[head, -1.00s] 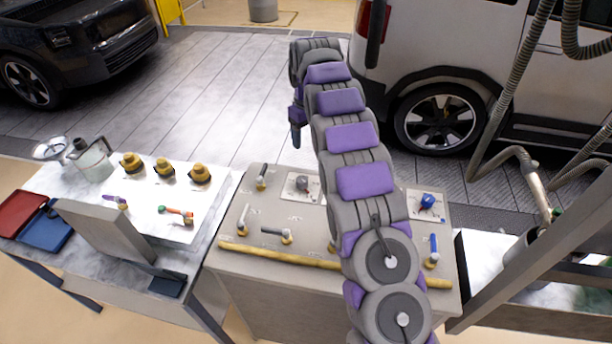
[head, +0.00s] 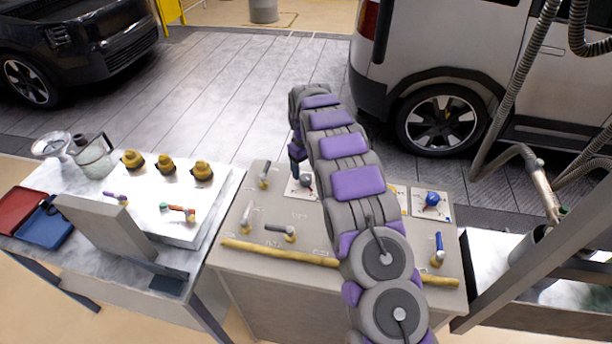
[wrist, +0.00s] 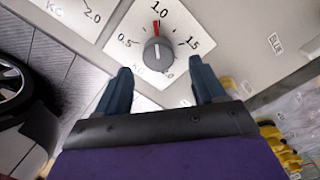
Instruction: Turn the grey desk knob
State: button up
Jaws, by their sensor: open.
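The grey knob (wrist: 158,54) stands on a white dial plate marked 0.5, 1.0 and 1.5 in the wrist view. A red mark shows at 1.0, and the knob's pointer line is near it. The knob also shows in the head view (head: 306,181) on the desk (head: 270,262). My gripper (wrist: 162,80) is open, its two dark fingers apart, with the knob just beyond and between the fingertips in the picture. In the head view my gripper (head: 296,168) hangs just above the knob's plate. I cannot tell whether it touches the knob.
A blue knob (head: 432,199) sits on its own plate to the right. Several lever handles, such as one at the back left (head: 264,175), stand on the desk. A yellow rail (head: 280,254) runs along its front. My arm hides the desk's middle.

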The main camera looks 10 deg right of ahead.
aim_at(305, 177)
jog(key=f, duration=0.2)
jog(key=shift+a+f, duration=0.3)
jog(key=shift+a, duration=0.1)
jog(key=shift+d+f, duration=0.1)
jog(key=shift+f, duration=0.25)
jog(key=shift+d+f, duration=0.2)
jog(key=shift+d, duration=0.6)
jog(key=shift+a, duration=0.65)
jog(key=c, duration=0.5)
jog(key=shift+c, duration=0.8)
jog(key=shift+d, duration=0.35)
jog(key=c, duration=0.4)
jog(key=shift+a, duration=0.1)
